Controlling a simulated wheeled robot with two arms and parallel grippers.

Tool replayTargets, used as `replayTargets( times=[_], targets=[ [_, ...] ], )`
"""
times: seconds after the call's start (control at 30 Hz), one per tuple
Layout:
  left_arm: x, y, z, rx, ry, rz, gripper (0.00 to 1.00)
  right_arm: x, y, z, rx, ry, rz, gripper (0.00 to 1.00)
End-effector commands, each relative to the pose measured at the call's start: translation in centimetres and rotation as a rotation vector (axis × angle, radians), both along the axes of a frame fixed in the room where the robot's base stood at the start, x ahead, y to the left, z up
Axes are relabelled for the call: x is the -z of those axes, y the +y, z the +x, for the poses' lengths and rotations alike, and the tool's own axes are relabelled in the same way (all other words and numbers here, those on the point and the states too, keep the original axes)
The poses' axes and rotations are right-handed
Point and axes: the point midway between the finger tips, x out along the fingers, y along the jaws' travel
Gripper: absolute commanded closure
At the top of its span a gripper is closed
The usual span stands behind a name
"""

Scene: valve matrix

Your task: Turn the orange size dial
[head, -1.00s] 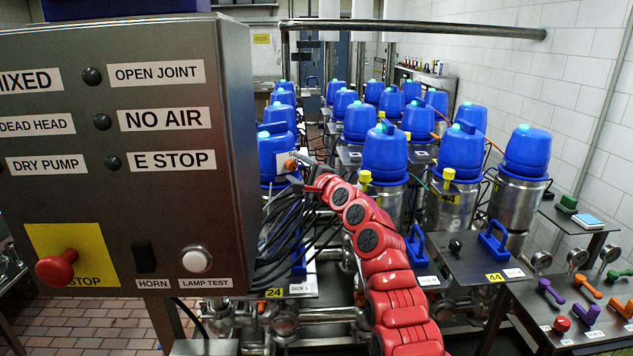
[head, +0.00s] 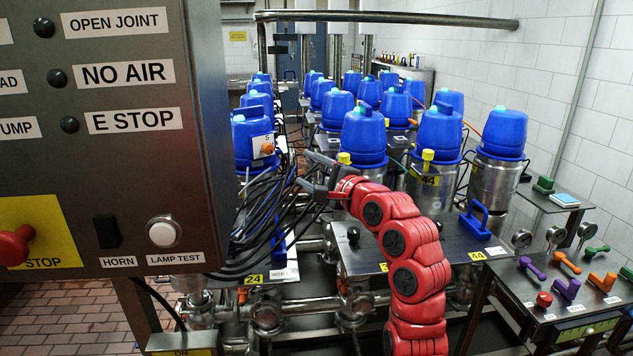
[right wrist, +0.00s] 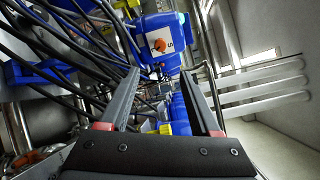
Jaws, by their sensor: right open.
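The orange size dial (head: 267,148) sits on a white plate marked S (head: 262,143) on the side of a blue valve head (head: 247,130). In the right wrist view the dial (right wrist: 160,45) shows beyond the fingers, between them. My right gripper (head: 306,170) is open and empty, to the right of the dial and a little lower in the head view, apart from it. Its two grey fingers (right wrist: 160,75) frame the dial in the wrist view. My left gripper is not in view.
A steel control box (head: 130,130) with a red stop button (head: 14,246) stands close at left. Black cables (head: 265,215) hang below the dial. Several blue-topped valves stand behind. A bench with coloured handles (head: 570,290) is at right.

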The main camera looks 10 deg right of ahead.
Motion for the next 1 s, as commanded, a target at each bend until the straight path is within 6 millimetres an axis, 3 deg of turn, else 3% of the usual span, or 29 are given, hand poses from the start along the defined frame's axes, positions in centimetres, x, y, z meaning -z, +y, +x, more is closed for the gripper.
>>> replayTargets(
  times=[0.27,0.67,0.77,0.87,1.0],
  targets=[
    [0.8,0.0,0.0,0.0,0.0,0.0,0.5,-0.1,-1.2,-2.0,-0.001,-0.001,0.001,0.36],
    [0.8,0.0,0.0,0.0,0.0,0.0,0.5,0.6,-1.7,-1.5,0.02,-0.024,0.001,0.36],
    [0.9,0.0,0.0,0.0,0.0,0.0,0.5,2.0,-3.3,-0.3,0.09,-0.104,-0.004,0.36],
    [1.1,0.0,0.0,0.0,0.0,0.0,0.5,4.5,-6.3,1.0,0.225,-0.235,-0.045,0.36],
    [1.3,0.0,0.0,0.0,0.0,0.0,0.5,8.9,-11.2,0.4,0.479,-0.439,-0.187,0.36]
  ],
)
